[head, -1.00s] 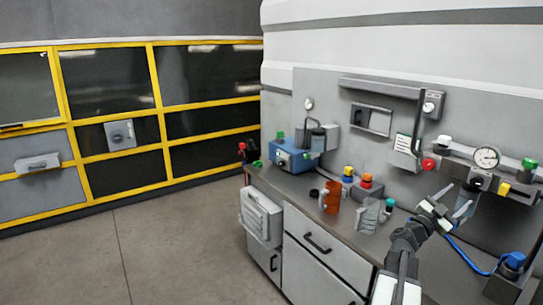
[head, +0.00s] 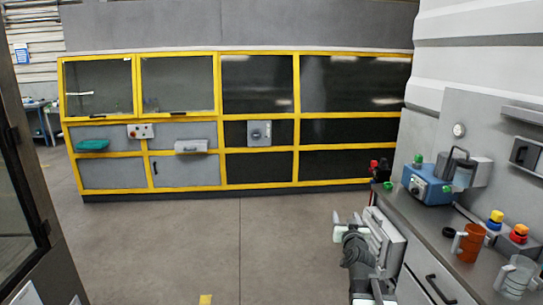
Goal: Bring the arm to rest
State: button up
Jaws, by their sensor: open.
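My arm rises from the bottom of the head view, right of the middle. My gripper (head: 349,222) is at its end, open, with its pale fingers apart over the floor in the picture and nothing seen between them.
The counter (head: 425,222) on the right bears a blue device (head: 428,184), an orange mug (head: 470,243) and a clear mug (head: 516,276). Yellow-framed cabinets (head: 240,152) line the back. A dark-framed glass panel (head: 20,200) stands at left.

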jog(key=s+a+f+n+g+y, duration=0.2)
jog(key=s+a+f+g, duration=0.2)
jog(key=a+f, duration=0.4)
jog(key=s+a+f+n+g+y, duration=0.25)
jog(key=a+f, duration=0.25)
jog(key=a, duration=0.4)
jog(key=s+d+f+m+g+h, duration=0.1)
jog(key=s+f+g, duration=0.3)
jog(key=s, duration=0.5)
jog(key=s+d+f+m+g+h, duration=0.1)
jog(key=s+f+g, duration=0.3)
jog(key=s, duration=0.6)
jog(key=shift+d+f+g, duration=0.35)
jog(key=shift+d+g, duration=0.4)
jog(key=shift+g, duration=0.5)
jog(key=shift+m, duration=0.25)
